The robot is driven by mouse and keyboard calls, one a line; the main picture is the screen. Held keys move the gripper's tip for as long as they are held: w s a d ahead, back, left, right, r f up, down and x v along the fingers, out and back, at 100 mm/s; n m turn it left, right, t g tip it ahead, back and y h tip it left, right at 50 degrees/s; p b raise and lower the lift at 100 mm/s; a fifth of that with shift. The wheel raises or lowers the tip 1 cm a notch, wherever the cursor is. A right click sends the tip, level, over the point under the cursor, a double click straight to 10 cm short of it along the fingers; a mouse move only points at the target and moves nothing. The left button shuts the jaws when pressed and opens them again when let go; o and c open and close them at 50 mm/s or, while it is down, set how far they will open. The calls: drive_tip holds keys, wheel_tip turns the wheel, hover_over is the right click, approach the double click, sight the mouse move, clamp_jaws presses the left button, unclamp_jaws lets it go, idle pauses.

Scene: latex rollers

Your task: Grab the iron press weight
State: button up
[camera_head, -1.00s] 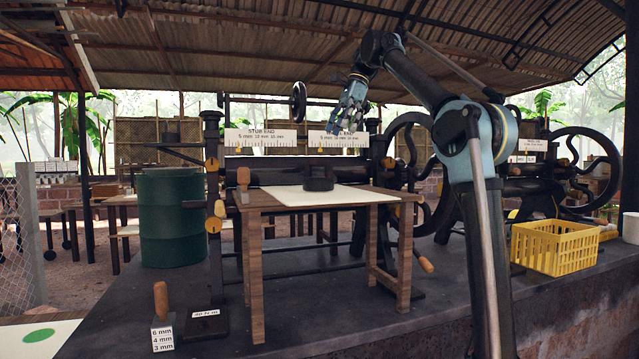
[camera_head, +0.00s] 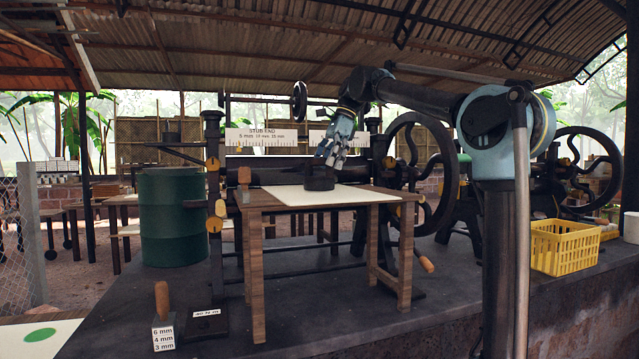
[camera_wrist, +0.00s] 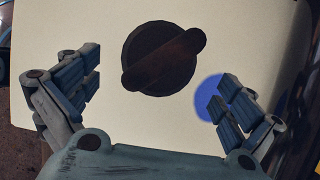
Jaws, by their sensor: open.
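The iron press weight (camera_head: 319,183) is a dark round block with a bar across its top. It sits on a white sheet (camera_head: 290,197) on the small wooden table. In the wrist view the weight (camera_wrist: 160,58) lies beyond the fingertips, centred between them, with its bar slanting up to the right. My gripper (camera_head: 329,158) is just above the weight in the head view. In the wrist view my gripper (camera_wrist: 157,88) has its fingers spread wide and empty, with pale sheet between them.
The wooden table (camera_head: 252,208) stands before the roller machine with its large wheel (camera_head: 421,175). A green drum (camera_head: 171,218) is at left and a yellow crate (camera_head: 565,246) at right. A blue disc mark (camera_wrist: 208,98) shows on the sheet beside the right finger.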

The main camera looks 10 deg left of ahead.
sight(321, 178)
drive_tip(key=shift+x, duration=2.2)
drive_tip(key=shift+d, duration=0.1)
drive_tip(key=c, duration=2.1)
